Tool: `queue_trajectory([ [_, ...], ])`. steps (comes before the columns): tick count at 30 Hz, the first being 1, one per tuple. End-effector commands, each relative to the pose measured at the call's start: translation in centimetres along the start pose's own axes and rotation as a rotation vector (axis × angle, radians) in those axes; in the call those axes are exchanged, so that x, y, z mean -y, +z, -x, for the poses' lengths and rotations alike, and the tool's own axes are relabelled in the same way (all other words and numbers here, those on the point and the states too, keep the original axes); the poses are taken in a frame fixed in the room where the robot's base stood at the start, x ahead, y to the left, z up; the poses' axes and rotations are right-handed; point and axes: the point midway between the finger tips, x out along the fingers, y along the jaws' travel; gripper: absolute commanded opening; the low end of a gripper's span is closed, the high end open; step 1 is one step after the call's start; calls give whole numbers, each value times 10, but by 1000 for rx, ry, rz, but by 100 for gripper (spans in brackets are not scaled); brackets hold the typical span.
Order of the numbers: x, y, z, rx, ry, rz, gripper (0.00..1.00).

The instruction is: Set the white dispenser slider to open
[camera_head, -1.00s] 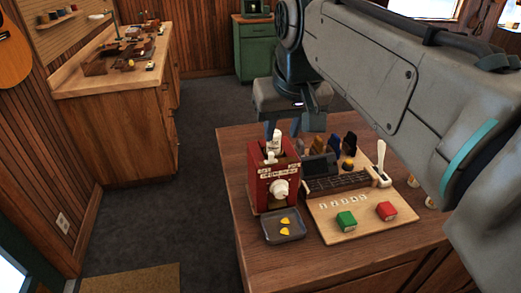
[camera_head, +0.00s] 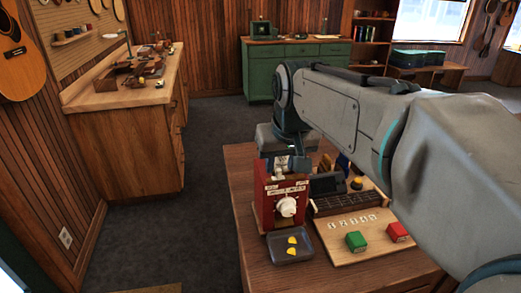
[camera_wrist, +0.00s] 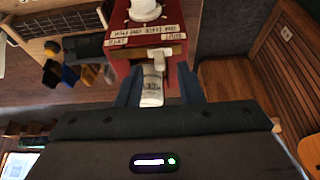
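The red dispenser (camera_head: 265,208) stands on the wooden counter, with a round white knob (camera_head: 288,207) and small labels on its front. My gripper (camera_head: 288,166) is low at the top of the dispenser and hides much of it in the head view. In the wrist view, the dispenser (camera_wrist: 122,66) is ahead, with a white slider piece (camera_wrist: 152,90) at its near top edge. My gripper's blue fingers (camera_wrist: 158,86) are apart on either side of this piece. I cannot tell whether either finger touches it.
A dark tray (camera_head: 273,254) with yellow picks lies in front of the dispenser. A workbench (camera_head: 130,150) stands at left.

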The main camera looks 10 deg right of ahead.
Motion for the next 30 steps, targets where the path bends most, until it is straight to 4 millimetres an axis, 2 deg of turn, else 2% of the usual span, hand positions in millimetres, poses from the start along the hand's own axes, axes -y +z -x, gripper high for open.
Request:
queue_trajectory([
  [3, 0, 0, -13, 2, 0, 0, 34],
  [6, 0, 0, -18, 1, 0, 0, 34],
  [15, 0, 0, -20, 0, 0, 0, 34],
  [18, 0, 0, -20, 0, 0, 0, 6],
  [19, 0, 0, -20, 0, 0, 0, 0],
  [25, -4, 0, -20, 0, 0, -1, 0],
  [30, -31, 0, -20, 0, 1, -2, 0],
])
